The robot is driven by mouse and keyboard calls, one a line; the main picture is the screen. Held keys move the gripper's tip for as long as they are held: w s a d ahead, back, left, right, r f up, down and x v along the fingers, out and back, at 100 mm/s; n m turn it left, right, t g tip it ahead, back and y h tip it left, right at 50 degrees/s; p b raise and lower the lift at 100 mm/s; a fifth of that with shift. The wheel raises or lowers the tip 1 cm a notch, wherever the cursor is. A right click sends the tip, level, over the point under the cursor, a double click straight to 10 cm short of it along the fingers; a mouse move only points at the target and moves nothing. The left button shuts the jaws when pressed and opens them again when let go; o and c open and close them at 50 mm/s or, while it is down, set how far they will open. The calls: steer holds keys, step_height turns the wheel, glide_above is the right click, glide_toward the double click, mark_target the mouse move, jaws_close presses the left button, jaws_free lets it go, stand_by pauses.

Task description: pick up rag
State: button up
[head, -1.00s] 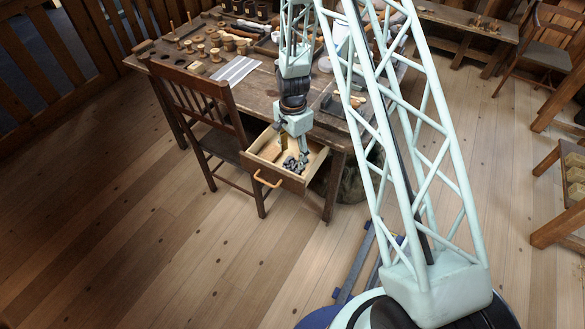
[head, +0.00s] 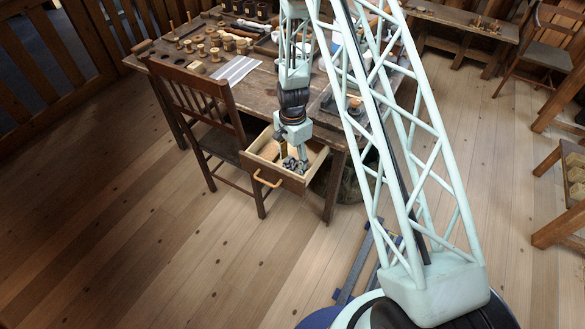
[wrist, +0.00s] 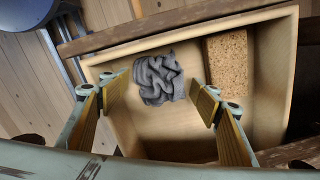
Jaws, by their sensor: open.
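The rag (wrist: 158,78) is a crumpled grey cloth lying on the floor of the open drawer (wrist: 190,148). In the head view the rag (head: 290,164) shows as a small grey heap in the drawer (head: 290,182), partly hidden by my gripper. My gripper (head: 302,160) points down over the drawer. In the wrist view my gripper (wrist: 160,92) is open, with one finger to the left of the rag and one to the right. The rag lies between and a little beyond the fingertips, with no clear contact.
A tan cork-like block (wrist: 228,66) lies in the drawer along its right wall. The drawer walls stand close around my fingers. A wooden chair (head: 205,120) stands left of the drawer. The worktable (head: 165,75) above holds spools and tools.

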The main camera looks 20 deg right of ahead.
mark_target(293, 164)
steer(key=shift+f, duration=0.6)
steer(key=c, duration=0.4)
steer(key=shift+r, duration=0.15)
steer(key=shift+r+p, duration=0.8)
steer(key=shift+r, duration=4.1)
steer(key=shift+c, duration=0.8)
steer(key=shift+r, duration=0.1)
